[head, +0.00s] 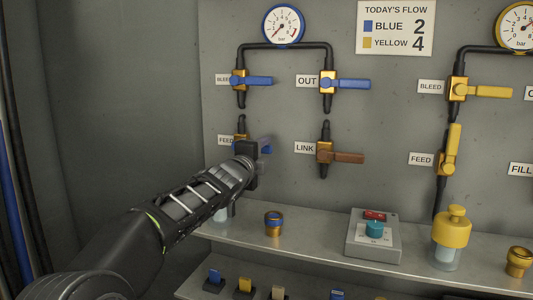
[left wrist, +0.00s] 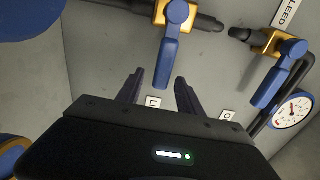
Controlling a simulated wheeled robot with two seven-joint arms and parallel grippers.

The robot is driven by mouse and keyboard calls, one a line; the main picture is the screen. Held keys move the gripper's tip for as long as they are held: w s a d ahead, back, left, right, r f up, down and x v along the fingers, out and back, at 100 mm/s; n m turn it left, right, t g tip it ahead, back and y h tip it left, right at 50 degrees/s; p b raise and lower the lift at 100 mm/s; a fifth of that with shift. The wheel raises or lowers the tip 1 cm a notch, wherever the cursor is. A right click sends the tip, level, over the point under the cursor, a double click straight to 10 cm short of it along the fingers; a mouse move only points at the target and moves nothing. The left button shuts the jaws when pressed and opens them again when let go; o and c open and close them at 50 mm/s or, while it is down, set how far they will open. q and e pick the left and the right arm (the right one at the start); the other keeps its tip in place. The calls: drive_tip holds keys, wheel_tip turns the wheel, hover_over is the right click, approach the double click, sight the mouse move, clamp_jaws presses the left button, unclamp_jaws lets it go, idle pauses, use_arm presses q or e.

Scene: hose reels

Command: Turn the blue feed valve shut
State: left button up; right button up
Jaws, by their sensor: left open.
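The blue feed valve has a brass body (head: 240,138) on the wall, below the blue bleed valve; its FEED label (head: 225,140) is partly covered. My left gripper (head: 262,147) is at its blue handle and hides part of it. In the left wrist view the feed handle (left wrist: 170,42) sticks out square to its black pipe, its end close to the gap between my open fingers (left wrist: 160,78). No clear contact shows. My right gripper is in neither view.
The blue bleed valve (head: 250,81) is above, the blue out valve (head: 345,84) upper right, and the brown-handled link valve (head: 340,156) to the right. A shelf (head: 310,245) below holds a brass fitting (head: 273,223) and a grey box (head: 372,238).

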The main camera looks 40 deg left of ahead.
use_arm(q)
drive_tip(key=shift+v, duration=2.65)
